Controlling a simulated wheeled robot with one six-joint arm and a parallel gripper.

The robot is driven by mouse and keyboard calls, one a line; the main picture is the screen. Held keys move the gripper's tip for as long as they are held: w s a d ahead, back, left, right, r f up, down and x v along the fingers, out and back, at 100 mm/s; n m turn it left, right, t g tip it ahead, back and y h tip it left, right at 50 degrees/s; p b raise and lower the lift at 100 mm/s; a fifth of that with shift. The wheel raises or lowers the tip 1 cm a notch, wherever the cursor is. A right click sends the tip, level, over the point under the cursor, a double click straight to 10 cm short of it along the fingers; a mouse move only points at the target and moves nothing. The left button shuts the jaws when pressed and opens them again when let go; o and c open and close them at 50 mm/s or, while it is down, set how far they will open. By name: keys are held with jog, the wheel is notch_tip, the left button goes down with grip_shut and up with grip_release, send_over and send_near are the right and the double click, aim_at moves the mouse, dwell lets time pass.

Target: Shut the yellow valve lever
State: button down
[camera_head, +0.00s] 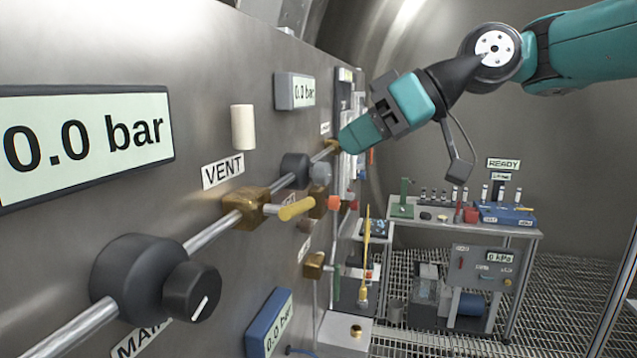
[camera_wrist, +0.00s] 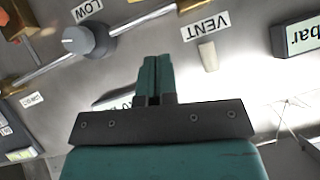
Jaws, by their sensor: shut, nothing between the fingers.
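The yellow valve lever (camera_head: 297,209) sticks out to the right from a brass valve body (camera_head: 247,209) on the steel pipe, just below the VENT label (camera_head: 223,170). I cannot tell its exact angle to the pipe. My gripper (camera_head: 347,143) is shut and empty, up and to the right of the lever, apart from it and close in front of the panel in this view. In the wrist view the shut fingers (camera_wrist: 155,80) touch nothing visible. A brass piece (camera_wrist: 188,5) shows at the top edge there; the lever itself is not clearly visible.
Along the panel stand a large black knob (camera_head: 160,282), a cream peg (camera_head: 243,127), a grey knob (camera_head: 320,173) and pressure displays (camera_head: 88,135). More brass fittings sit lower right. A bench (camera_head: 470,228) with tools stands behind. Air in front of the panel looks clear.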

aim_at(291, 207)
jog(key=a+f+p, duration=0.1)
jog(key=a+f, duration=0.4)
jog(key=f, duration=0.1)
jog(key=shift+w+f+p, duration=0.15)
jog(key=shift+f+p, duration=0.05)
jog(key=shift+p, duration=0.15)
